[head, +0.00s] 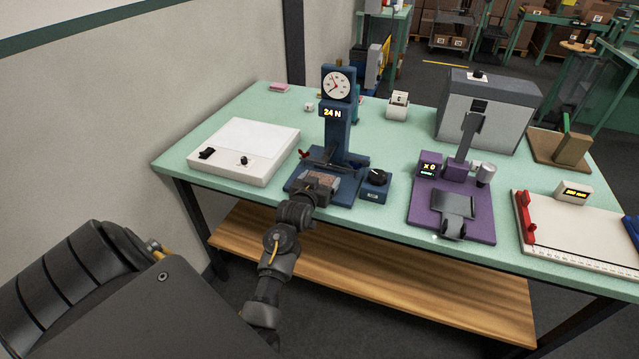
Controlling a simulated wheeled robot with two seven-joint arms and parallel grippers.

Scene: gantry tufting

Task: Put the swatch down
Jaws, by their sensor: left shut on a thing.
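My left gripper (318,187) reaches in from the lower left and is at the front of the blue tester (338,135). It is shut on a small brownish-pink piece, the swatch (321,179), which is mostly hidden by the fingers. The swatch is over the front part of the tester's base, and I cannot tell whether it touches the base. The tester has a round dial and a display reading 24 N. My right gripper is not in view.
A white light box (243,150) stands left of the tester. A small blue knob box (375,184) and a purple instrument (450,205) stand to its right. A grey box (487,110) and a white measuring board (575,235) are farther right. Green tabletop (395,150) is bare behind the knob box.

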